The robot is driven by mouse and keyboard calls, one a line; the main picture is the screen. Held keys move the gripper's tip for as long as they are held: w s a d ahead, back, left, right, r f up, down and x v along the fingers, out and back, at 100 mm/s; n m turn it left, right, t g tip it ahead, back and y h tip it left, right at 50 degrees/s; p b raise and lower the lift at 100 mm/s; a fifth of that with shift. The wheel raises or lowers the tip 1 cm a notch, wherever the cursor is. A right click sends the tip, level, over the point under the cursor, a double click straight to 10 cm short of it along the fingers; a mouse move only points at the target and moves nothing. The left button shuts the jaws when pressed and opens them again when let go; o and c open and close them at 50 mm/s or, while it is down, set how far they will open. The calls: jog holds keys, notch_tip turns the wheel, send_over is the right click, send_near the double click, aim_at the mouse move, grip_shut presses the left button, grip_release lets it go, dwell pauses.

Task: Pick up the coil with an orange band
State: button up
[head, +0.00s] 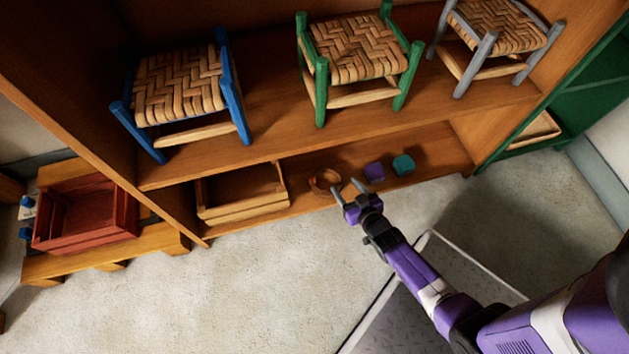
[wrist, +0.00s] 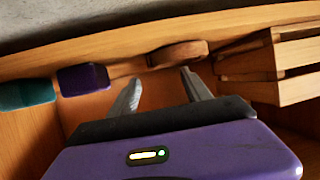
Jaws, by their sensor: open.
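A round brown-orange coil (head: 325,181) lies on the bottom shelf in the head view, just beyond and left of my fingertips. A separate band on it is too small to make out. In the wrist view the coil (wrist: 178,54) shows past the fingertips, in line with the right finger. My gripper (head: 347,188) is open and empty, with its two fingers apart at the front of the bottom shelf. In the wrist view my gripper (wrist: 160,78) has nothing between its fingers, and I cannot tell whether a finger touches the coil.
A purple object (head: 374,171) and a teal object (head: 403,165) stand right of the coil. A wooden crate (head: 243,194) sits to its left. The upper shelf (head: 275,135) with several woven stools is above. A red crate (head: 85,213) is far left.

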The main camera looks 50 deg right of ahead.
aim_at(334, 172)
jog(key=b+x, duration=0.4)
jog(key=x, duration=0.2)
jog(key=shift+w+d+f, duration=0.15)
jog(key=shift+w+f, duration=0.05)
jog(key=shift+f, duration=0.15)
jog(key=shift+w+d+f+b, duration=0.1)
jog(key=shift+w+d+b, duration=0.2)
jog(key=shift+w, duration=0.1)
grip_shut()
